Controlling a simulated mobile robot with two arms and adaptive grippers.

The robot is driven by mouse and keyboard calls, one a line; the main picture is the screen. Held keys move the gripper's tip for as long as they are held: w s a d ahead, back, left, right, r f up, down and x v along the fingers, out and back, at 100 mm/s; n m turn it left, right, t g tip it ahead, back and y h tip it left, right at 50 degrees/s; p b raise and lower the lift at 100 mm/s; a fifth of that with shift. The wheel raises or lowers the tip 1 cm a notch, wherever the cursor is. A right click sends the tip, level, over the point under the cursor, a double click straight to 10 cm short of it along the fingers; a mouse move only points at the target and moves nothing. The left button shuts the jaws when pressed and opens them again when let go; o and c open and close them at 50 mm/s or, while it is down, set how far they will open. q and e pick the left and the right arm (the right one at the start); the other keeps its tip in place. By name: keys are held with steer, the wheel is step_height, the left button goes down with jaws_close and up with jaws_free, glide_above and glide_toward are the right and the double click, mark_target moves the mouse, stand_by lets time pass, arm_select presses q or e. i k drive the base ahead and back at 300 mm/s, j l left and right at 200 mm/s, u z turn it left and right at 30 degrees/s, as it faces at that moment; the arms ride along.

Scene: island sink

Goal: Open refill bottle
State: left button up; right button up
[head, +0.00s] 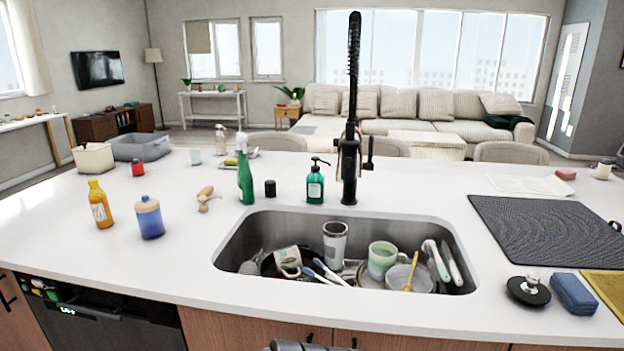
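An orange-yellow bottle with a pale label and a yellow cap (100,204) stands upright at the left of the island counter. A blue bottle with a beige top (149,218) stands to its right, nearer the front edge. A teal pump bottle with a black pump head (315,184) stands behind the sink. No label is readable, so I cannot tell for certain which is the refill bottle; the orange-yellow one appears closed. Neither of my grippers can be made out. Only a small dark part of my own body shows at the bottom edge.
The sink (233,248) holds dishes, a tumbler and utensils; a tall black faucet (349,160) rises behind it. A green spray bottle (245,180), a small black cylinder (270,188) and a wooden-handled brush (206,197) stand or lie left of it. The front-left counter is clear.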

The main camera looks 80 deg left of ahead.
mark_target(99, 203)
steer(key=u, duration=4)
steer(key=i+j+z, duration=0.4)
steer(key=i+j, duration=0.35)
steer(key=j, duration=0.1)
